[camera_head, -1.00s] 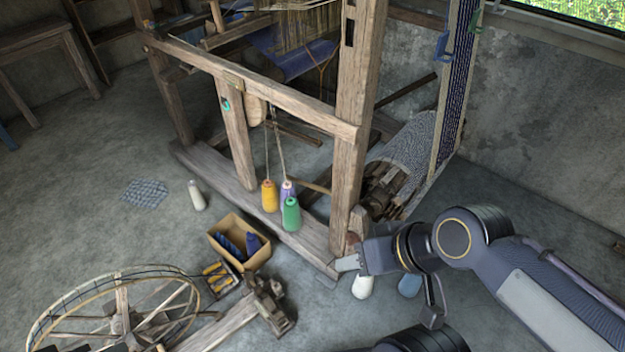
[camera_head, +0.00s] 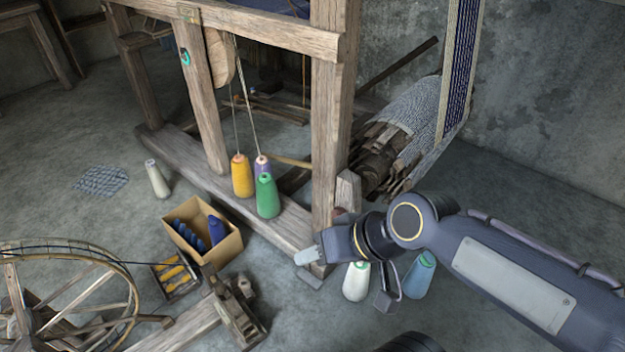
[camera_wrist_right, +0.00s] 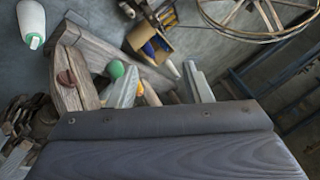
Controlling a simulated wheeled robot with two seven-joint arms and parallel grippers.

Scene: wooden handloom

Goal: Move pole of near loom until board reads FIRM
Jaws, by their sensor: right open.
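The near loom is a wooden frame with a thick upright post (camera_head: 325,120) and a top rail (camera_head: 260,28). A dark slanting pole (camera_head: 398,73) leans behind a roll of patterned cloth (camera_head: 412,118). A thinner, paler rod (camera_head: 290,161) shows behind the thread cones. I cannot tell which one is the task's pole. No board with readable words shows. My right gripper (camera_head: 308,263) is beside the foot of the post, low over the base beam. In the right wrist view its two grey fingers (camera_wrist_right: 160,85) are apart with nothing held. My left gripper is not in view.
Orange (camera_head: 242,177), purple and green (camera_head: 267,196) cones stand at the base beam. White (camera_head: 356,282) and blue (camera_head: 420,275) cones stand by my right arm. A cardboard box (camera_head: 202,240) and a spinning wheel (camera_head: 75,295) are at left.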

